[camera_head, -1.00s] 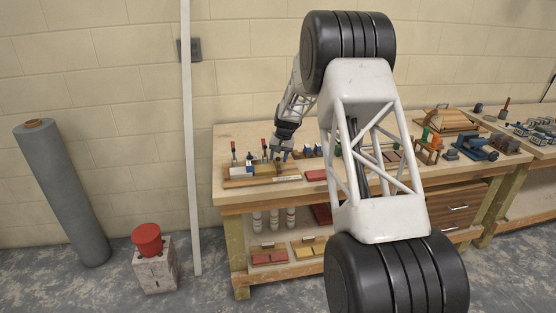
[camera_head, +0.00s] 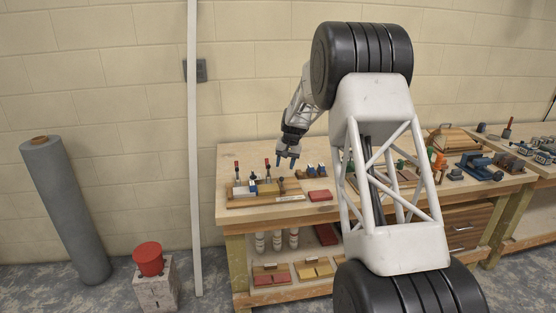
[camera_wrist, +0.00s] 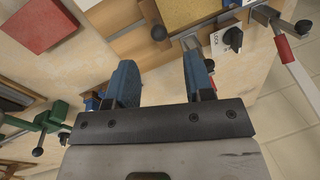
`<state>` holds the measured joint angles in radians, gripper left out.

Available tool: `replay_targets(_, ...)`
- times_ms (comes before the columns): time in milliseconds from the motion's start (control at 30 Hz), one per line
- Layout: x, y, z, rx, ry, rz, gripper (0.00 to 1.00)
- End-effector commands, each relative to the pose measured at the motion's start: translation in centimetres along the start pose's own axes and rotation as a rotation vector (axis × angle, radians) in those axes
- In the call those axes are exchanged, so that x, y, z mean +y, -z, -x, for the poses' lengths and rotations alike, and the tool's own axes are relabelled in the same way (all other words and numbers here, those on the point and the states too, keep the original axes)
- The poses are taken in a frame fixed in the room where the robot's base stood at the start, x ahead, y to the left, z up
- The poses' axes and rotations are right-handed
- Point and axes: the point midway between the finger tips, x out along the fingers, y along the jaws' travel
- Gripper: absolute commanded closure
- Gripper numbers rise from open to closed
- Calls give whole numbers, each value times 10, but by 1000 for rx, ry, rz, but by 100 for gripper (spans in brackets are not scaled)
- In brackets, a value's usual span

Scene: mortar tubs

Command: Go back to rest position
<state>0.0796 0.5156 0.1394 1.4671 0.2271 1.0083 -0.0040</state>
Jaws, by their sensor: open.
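My gripper (camera_head: 287,158) hangs above the back left part of the wooden workbench (camera_head: 240,212) in the head view. In the wrist view its two blue fingers (camera_wrist: 160,82) are apart with nothing held between them. Below the gripper, a wooden board (camera_head: 268,201) with red-handled clamps lies on the bench. Part of that board, with a clamp and a dark knob, shows past the fingers in the wrist view. My white lattice arm covers the middle of the bench in the head view.
A red block (camera_head: 320,196) lies on the bench right of the board. Vises and tools crowd the right side. A red tub (camera_head: 148,259) sits on a concrete block (camera_head: 156,285) on the floor. A grey roll (camera_head: 66,210) and white pole (camera_head: 194,150) stand left.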

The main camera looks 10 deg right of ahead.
Motion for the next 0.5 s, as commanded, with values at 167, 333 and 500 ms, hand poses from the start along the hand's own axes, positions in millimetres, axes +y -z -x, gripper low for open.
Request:
replay_targets(167, -1, -6, 8, 4, -2, 3, 52)
replay_targets(333, -4, -25, 26, 11, -8, 9, 52)
replay_targets(500, -7, -56, 53, 21, -16, 19, 52)
